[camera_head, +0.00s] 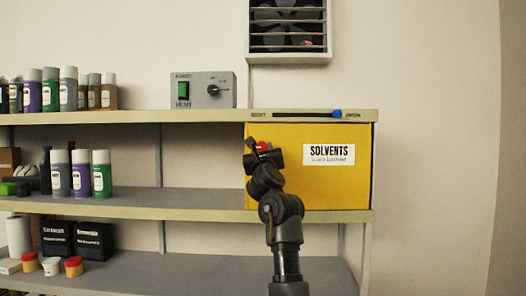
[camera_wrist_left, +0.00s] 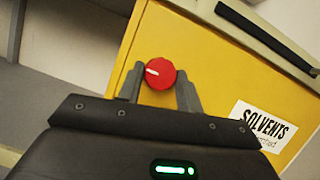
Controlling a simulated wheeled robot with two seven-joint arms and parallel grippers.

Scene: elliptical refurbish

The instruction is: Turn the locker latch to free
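The locker latch is a round red knob (camera_wrist_left: 160,74) with a white pointer mark, on the front of the yellow solvents locker (camera_head: 288,185). In the left wrist view the pointer aims left and slightly up. In the head view the knob (camera_head: 264,146) is partly hidden behind my gripper. My left gripper (camera_head: 262,152) is at the locker's upper left front. In the left wrist view its two grey fingers (camera_wrist_left: 160,82) stand on either side of the knob, close against its edges, and appear shut on it. My right gripper is not in view.
The locker sits on the middle shelf (camera_head: 180,202), under the top shelf (camera_head: 130,117) with its blue slider (camera_head: 337,113). A grey control box (camera_head: 203,90) stands above. Several bottles (camera_head: 90,174) are at left. The shelf just left of the locker is clear.

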